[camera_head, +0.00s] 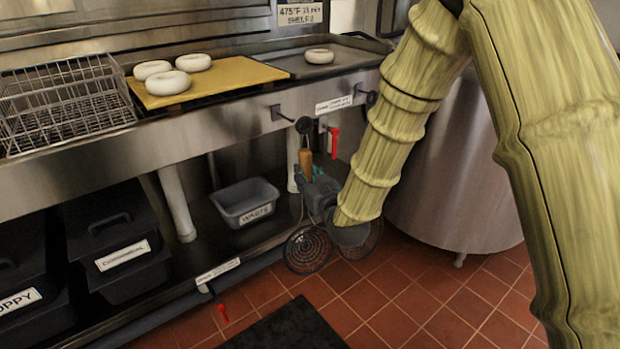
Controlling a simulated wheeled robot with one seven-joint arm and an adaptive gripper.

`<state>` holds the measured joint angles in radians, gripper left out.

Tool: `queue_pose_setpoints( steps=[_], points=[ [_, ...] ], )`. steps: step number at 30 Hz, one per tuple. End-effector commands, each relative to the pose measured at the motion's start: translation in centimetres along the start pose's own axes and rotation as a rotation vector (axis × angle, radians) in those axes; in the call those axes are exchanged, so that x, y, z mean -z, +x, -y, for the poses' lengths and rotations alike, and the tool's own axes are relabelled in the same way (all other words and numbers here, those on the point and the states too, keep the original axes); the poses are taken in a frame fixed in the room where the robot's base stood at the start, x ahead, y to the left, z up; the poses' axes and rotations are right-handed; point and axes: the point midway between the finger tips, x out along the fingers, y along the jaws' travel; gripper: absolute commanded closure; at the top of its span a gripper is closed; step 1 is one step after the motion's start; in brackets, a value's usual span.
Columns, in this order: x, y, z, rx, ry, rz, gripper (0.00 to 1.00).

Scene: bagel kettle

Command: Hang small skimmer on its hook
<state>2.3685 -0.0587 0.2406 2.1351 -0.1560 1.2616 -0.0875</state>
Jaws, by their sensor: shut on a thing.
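My gripper (316,190) is below the steel counter's front edge, shut on the wooden handle (306,160) of a skimmer. A dark round mesh head (307,250) hangs below it, apparently the same skimmer's. The handle's top is close under the round black end of the left hook (304,125); I cannot tell whether they touch. A second round head (372,238) shows partly behind my wrist; its handle is hidden. The right hook (370,98) is beside a label on the counter front. Which skimmer is the small one is unclear.
A red valve handle (335,141) is just right of the held handle. A grey bin (245,201) sits on the lower shelf. A steel drum (455,165) stands right, behind my arm. Bagels on a yellow board (225,76) and a wire basket (62,100) are above.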

Motion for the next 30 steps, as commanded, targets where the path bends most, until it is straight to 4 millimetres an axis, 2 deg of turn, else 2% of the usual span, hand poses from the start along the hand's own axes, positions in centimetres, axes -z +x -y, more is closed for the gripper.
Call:
queue_pose_setpoints(
  steps=[30],
  points=[
    [-0.2, 4.5, 1.1, 0.000, 0.000, 0.000, 1.00]
  ],
)
